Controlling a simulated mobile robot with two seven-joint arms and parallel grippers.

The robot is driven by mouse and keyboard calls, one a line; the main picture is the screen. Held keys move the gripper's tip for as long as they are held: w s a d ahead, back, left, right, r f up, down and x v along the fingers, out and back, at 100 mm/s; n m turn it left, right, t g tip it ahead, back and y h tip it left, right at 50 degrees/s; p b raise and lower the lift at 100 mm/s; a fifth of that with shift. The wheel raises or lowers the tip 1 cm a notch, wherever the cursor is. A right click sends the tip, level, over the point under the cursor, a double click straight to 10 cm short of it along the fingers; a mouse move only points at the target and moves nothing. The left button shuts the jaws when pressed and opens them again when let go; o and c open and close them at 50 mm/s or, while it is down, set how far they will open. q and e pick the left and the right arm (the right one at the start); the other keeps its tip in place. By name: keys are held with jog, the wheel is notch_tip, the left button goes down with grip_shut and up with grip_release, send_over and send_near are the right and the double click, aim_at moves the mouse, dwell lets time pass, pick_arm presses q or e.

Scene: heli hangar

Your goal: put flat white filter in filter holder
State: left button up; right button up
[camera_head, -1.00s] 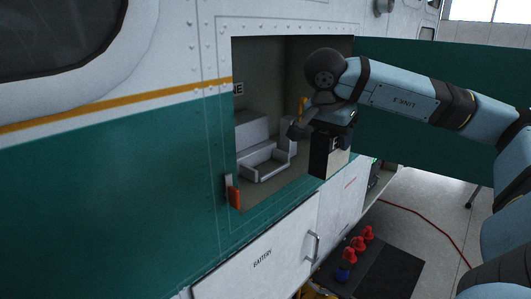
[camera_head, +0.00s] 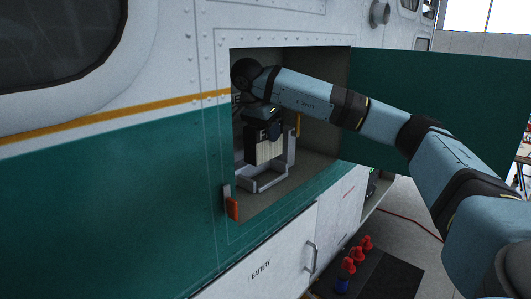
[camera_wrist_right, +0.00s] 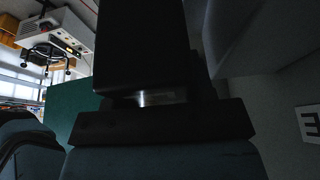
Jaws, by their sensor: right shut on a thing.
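My right gripper (camera_head: 262,122) is inside the open compartment in the helicopter's side and points down. It is shut on the filter (camera_head: 268,151), a box with a pale front and a dark side and top. The filter holder (camera_head: 267,185), a light grey tray-like bracket, is on the compartment floor just below the filter. The filter hides part of the holder, and I cannot tell whether the two touch. In the right wrist view a large dark block, apparently the filter (camera_wrist_right: 140,45), fills the middle beyond the dark gripper. My left gripper is not in view.
The green compartment door (camera_head: 440,105) stands open on the right, behind my right arm. An orange latch (camera_head: 233,208) is at the opening's lower left edge. A yellow-orange part (camera_head: 298,124) stands inside, right of the filter. Several red-topped items (camera_head: 356,255) stand on a dark mat below.

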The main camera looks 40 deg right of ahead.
aim_at(267, 152)
jog(key=shift+s+d+f, duration=0.1)
jog(key=shift+s+f, duration=0.05)
jog(key=shift+f, duration=0.6)
jog(key=shift+s+d+f, duration=0.1)
jog(key=shift+f, duration=0.6)
jog(key=f, duration=0.2)
jog(key=shift+a+f, duration=0.2)
jog(key=shift+f, duration=0.15)
jog(key=shift+w+d+f, duration=0.15)
jog(key=shift+w+f, duration=0.1)
jog(key=shift+f, duration=0.4)
jog(key=o, duration=1)
jog(key=shift+s, duration=0.15)
jog(key=shift+o, duration=0.2)
jog(key=shift+s, duration=0.1)
jog(key=shift+r, duration=0.25)
